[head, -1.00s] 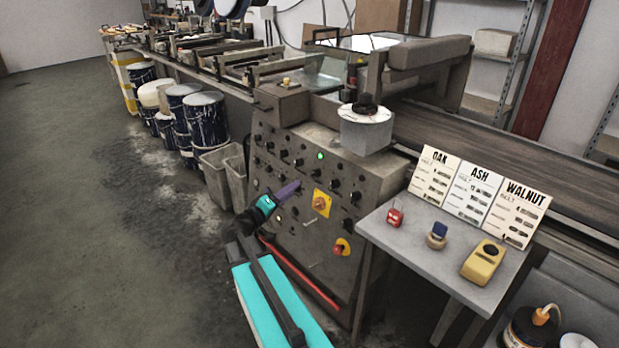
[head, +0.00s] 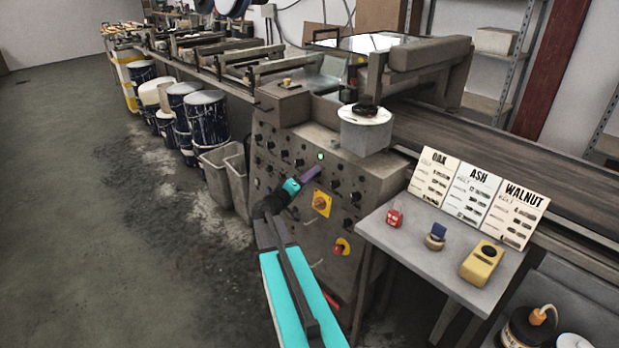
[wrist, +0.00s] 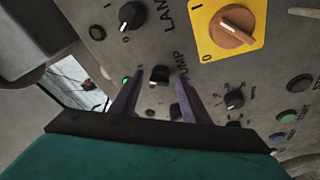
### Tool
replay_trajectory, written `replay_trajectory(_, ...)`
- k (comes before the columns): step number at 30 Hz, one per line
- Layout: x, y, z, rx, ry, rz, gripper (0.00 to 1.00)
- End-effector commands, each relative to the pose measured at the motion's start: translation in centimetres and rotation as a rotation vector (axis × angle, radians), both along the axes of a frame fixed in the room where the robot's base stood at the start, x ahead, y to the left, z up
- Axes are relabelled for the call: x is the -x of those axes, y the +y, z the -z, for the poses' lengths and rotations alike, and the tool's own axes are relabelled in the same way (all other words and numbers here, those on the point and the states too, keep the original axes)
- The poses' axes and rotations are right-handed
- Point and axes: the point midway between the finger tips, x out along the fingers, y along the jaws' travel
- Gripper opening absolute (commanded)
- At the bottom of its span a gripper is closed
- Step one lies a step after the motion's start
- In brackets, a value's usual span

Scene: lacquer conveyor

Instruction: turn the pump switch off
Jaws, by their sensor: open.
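The pump switch (wrist: 159,75) is a small black knob on the grey control panel, with the word PUMP printed beside it in the wrist view. It shows between my gripper's two purple fingers (wrist: 157,97), which are open. In the head view my gripper (head: 314,171) is close in front of the panel, just below the lamp, and hides the switch. Contact with the knob cannot be told.
A black knob (wrist: 132,14) labelled LAMP and an orange rotary switch (wrist: 232,25) on a yellow plate are nearby. Other knobs and buttons crowd the panel. A red button (head: 341,247) is lower down. A side table (head: 433,268) stands right of the panel.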

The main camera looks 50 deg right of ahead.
Motion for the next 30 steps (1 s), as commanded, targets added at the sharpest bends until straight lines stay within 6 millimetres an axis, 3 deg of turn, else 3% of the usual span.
replay_trajectory(8, 0.03, -0.11, 0.01, 0.000, 0.000, 0.000, 0.42)
replay_trajectory(16, 0.04, -0.12, 0.03, -0.001, 0.000, 0.001, 0.03)
replay_trajectory(17, 0.02, 0.76, 0.01, -0.001, 0.000, -0.003, 0.03)
replay_trajectory(30, 0.03, -0.13, 0.02, -0.005, 0.062, -0.013, 0.03)
